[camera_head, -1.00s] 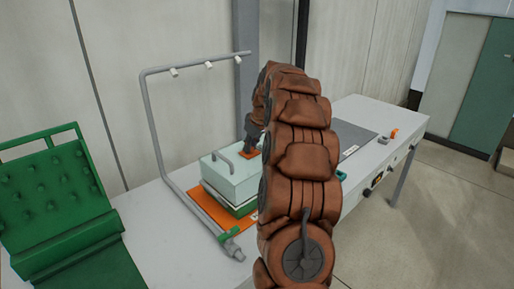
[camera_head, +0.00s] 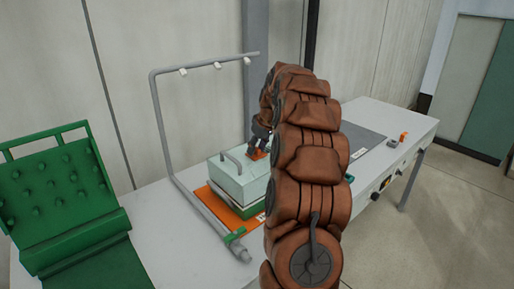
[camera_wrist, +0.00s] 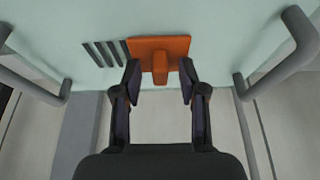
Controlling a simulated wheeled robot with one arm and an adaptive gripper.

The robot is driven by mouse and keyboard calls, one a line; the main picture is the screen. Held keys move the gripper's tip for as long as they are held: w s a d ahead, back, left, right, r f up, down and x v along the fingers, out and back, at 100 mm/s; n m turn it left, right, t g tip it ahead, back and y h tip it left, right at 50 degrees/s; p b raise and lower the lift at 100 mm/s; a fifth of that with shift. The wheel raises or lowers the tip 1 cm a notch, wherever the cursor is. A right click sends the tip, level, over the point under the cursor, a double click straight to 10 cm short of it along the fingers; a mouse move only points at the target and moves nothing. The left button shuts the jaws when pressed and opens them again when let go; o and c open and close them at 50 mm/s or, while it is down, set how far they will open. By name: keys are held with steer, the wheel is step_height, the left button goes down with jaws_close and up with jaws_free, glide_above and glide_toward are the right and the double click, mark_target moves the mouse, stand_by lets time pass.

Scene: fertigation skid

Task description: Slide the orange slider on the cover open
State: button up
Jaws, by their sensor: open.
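The cover (camera_head: 232,181) is a pale mint box lid with a grey bar handle at each side. The orange slider (camera_wrist: 174,46) lies on the cover, a flat plate with a raised tab (camera_wrist: 161,68). Dark slots (camera_wrist: 105,53) show just left of the plate in the wrist view. My gripper (camera_wrist: 160,82) is open, its two fingers on either side of the tab, with a gap on each side. In the head view, my arm hides part of the cover, and a bit of the orange slider (camera_head: 258,154) shows below my gripper.
The box stands on an orange mat (camera_head: 222,209) on a light grey bench (camera_head: 160,215). A grey pipe frame (camera_head: 165,130) with white nozzles stands around it. A green studded rack (camera_head: 65,185) is at left. A dark panel (camera_head: 362,142) lies beyond my arm.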

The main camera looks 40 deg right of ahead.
steer(key=v, duration=1.2)
steer(key=shift+a, duration=0.1)
